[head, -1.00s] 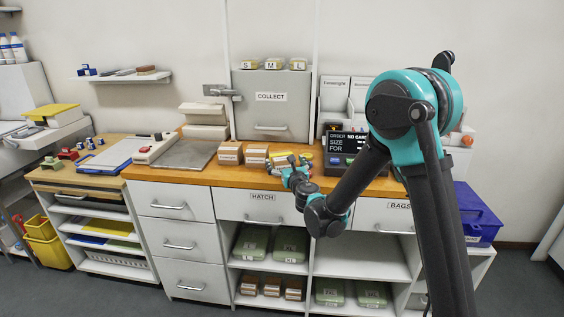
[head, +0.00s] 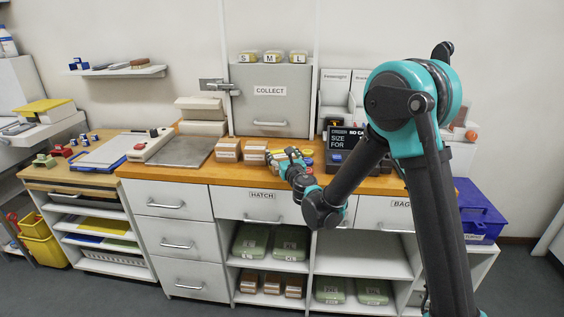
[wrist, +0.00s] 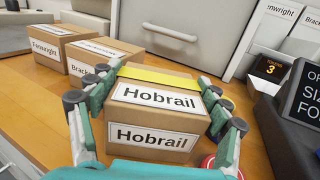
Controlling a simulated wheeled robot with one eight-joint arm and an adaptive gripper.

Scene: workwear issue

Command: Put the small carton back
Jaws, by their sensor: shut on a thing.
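A small brown carton labelled "Hobrail" (wrist: 155,112) with a yellow band across its top fills the middle of the wrist view. My gripper (wrist: 160,76) has its teal and grey fingers along the carton's left and right sides, shut on it. In the head view my gripper (head: 284,156) is at the counter's front part, above the HATCH drawer, and largely hides the carton. I cannot tell whether the carton's base touches the wooden counter (wrist: 38,108).
Two similar cartons, "Fenwright" (wrist: 52,42) and "Brack…" (wrist: 93,56), stand left of the held one. The grey COLLECT cabinet (head: 270,108) is behind, closed. A dark order display (head: 344,140) stands close on the right. A round red object (wrist: 208,162) is beside my right finger.

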